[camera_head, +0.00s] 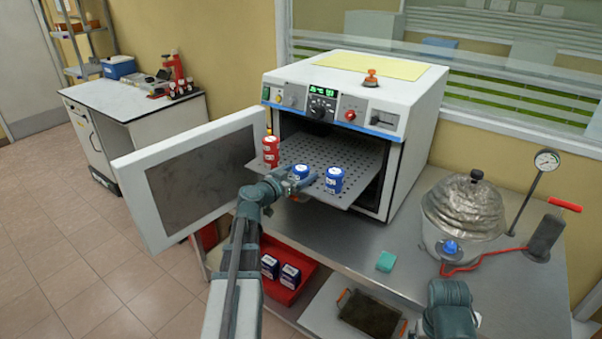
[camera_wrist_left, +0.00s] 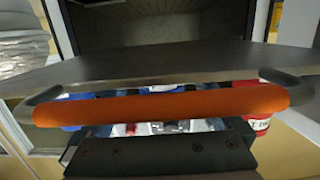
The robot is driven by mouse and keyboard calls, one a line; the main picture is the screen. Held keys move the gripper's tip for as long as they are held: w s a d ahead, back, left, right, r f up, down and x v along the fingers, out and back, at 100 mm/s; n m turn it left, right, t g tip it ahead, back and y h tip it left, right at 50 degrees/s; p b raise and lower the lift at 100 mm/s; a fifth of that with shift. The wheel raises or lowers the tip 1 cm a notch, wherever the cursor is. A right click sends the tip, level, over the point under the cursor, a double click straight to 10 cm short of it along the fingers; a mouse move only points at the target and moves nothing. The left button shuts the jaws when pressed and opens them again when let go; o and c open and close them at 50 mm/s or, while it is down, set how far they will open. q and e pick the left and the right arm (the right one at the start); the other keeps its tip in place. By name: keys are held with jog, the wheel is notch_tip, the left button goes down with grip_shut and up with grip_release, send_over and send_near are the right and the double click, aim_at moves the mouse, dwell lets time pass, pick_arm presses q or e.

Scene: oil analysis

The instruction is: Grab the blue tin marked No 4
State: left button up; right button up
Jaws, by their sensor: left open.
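Two blue tins stand on the pulled-out perforated shelf (camera_head: 325,157): one (camera_head: 301,171) beside my left gripper and one (camera_head: 335,180) farther right. Their markings are too small to read. My left gripper (camera_head: 297,183) is open at the shelf's front edge, and partly covers the nearer tin. In the left wrist view the shelf's orange handle (camera_wrist_left: 165,103) crosses in front of the gripper. Blue tins show only in part behind it. My right arm shows at the lower right; its fingers cannot be made out.
Red tins (camera_head: 270,151) stand at the shelf's left. The white oven's door (camera_head: 195,175) is open to the left. Dark blue tins with white labels (camera_head: 290,276) sit in a red tray (camera_head: 305,268) below. A foil-covered vessel (camera_head: 465,207) and gauge (camera_head: 547,160) stand right.

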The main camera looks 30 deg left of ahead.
aim_at(306, 168)
pick_arm(q)
jog(key=w, duration=0.4)
jog(key=shift+w+d+f, duration=0.1)
jog(key=shift+w+f, duration=0.05)
jog(key=shift+f, duration=0.05)
jog(key=c, duration=1.4)
